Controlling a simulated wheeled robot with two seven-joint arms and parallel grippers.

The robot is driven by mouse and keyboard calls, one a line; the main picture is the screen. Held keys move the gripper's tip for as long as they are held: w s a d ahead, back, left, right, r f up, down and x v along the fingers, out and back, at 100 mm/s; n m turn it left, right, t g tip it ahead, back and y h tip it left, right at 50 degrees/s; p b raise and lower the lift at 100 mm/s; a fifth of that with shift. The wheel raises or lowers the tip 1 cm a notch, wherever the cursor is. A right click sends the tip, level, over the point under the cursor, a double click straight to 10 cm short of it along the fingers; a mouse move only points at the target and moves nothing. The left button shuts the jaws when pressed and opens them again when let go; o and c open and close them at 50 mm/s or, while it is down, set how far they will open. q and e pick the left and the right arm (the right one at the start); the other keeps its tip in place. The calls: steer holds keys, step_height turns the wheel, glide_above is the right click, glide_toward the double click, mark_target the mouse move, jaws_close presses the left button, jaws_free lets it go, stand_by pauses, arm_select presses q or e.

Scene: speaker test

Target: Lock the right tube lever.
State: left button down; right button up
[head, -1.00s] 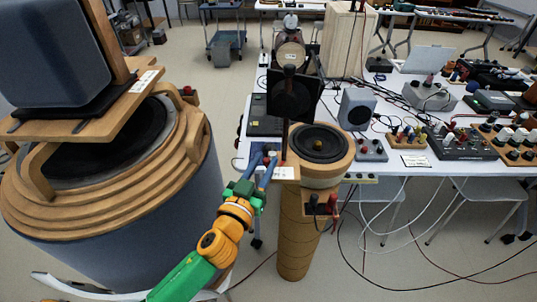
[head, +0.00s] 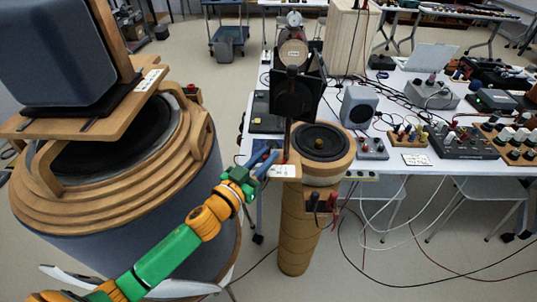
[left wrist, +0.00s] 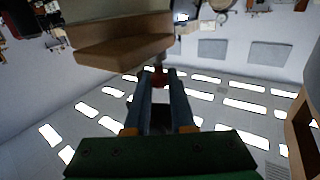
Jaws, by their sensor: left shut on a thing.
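The right tube (head: 297,235) is a tall wooden column with a black speaker cone (head: 319,143) on top. A small wooden block with a white label (head: 285,171) sticks out at its upper left. My left gripper (head: 274,157), with blue fingers, reaches this spot from the left. In the left wrist view, its fingers are shut on a small dark red knob (left wrist: 159,80), which looks like the lever's end, close to a wooden block (left wrist: 125,45). The rest of the lever is too small or hidden to make out. My right gripper is out of view.
A wide wooden speaker drum (head: 110,205) with a grey box speaker (head: 65,55) stands at the left. A dark upright panel (head: 296,98) rises behind the block. A white table (head: 395,168) with electronics is at the right, with loose cables below it.

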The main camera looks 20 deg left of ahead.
mark_target(264, 156)
arm_select(q)
steer(key=m+h, duration=0.1)
steer(key=a+m+g+h, duration=0.1)
steer(key=h, duration=0.1)
steer(key=shift+w+g, duration=0.15)
steer(key=shift+g, duration=0.15)
steer(key=c, duration=1)
jaws_free()
steer(key=shift+w, duration=0.1)
steer(key=shift+c, duration=0.2)
steer(key=b+v, duration=0.1)
steer(key=v, duration=0.5)
steer(key=shift+f, duration=0.2)
steer(key=shift+s+a+r, duration=0.1)
steer(key=shift+s+a, duration=0.15)
steer(key=shift+s, duration=0.2)
